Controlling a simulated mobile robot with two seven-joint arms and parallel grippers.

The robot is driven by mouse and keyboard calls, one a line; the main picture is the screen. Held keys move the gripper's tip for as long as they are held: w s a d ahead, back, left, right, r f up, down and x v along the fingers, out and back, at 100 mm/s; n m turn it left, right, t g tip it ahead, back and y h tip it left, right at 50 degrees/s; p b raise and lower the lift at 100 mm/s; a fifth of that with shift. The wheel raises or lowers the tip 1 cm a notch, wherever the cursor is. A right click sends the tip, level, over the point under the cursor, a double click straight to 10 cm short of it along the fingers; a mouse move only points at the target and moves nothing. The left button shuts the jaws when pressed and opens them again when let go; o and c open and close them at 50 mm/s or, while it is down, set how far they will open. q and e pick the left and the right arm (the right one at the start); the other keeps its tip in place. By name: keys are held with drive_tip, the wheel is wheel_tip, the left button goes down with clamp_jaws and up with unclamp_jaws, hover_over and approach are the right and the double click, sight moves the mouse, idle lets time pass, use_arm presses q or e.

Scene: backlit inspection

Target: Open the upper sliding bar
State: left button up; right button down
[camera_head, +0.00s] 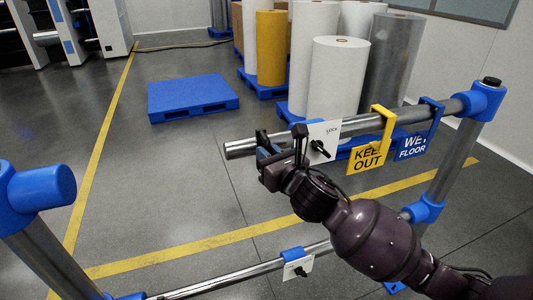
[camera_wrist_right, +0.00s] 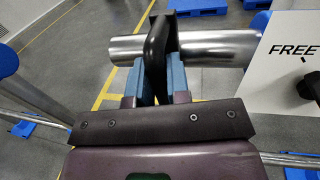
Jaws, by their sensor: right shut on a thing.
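The upper sliding bar (camera_head: 240,148) is a silver tube. Its right end runs into the blue fitting (camera_head: 482,101) on the right post, and its left end hangs free, apart from the blue socket (camera_head: 45,187) on the left post. A black handle (camera_wrist_right: 157,45) stands on the bar near its free end. My right gripper (camera_head: 268,148) is shut on this handle; in the wrist view its blue finger pads (camera_wrist_right: 155,80) lie on both sides of it. A white plate (camera_head: 322,142) with a black knob sits beside the gripper; the wrist view reads FREE on it. My left gripper is not in view.
A yellow KEEP OUT sign (camera_head: 368,152) and a blue WET FLOOR sign (camera_head: 413,146) hang on the bar. A lower bar (camera_head: 225,279) with its own white plate (camera_head: 298,268) runs below. Behind are a blue pallet (camera_head: 192,97) and large rolls (camera_head: 335,85).

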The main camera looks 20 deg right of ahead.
sight(275, 138)
drive_tip(key=d+p, duration=0.2)
drive_tip(key=d, duration=0.3)
drive_tip(key=shift+w+d, duration=0.1)
drive_tip(key=shift+d, duration=0.05)
drive_tip(key=c, duration=1.1)
unclamp_jaws()
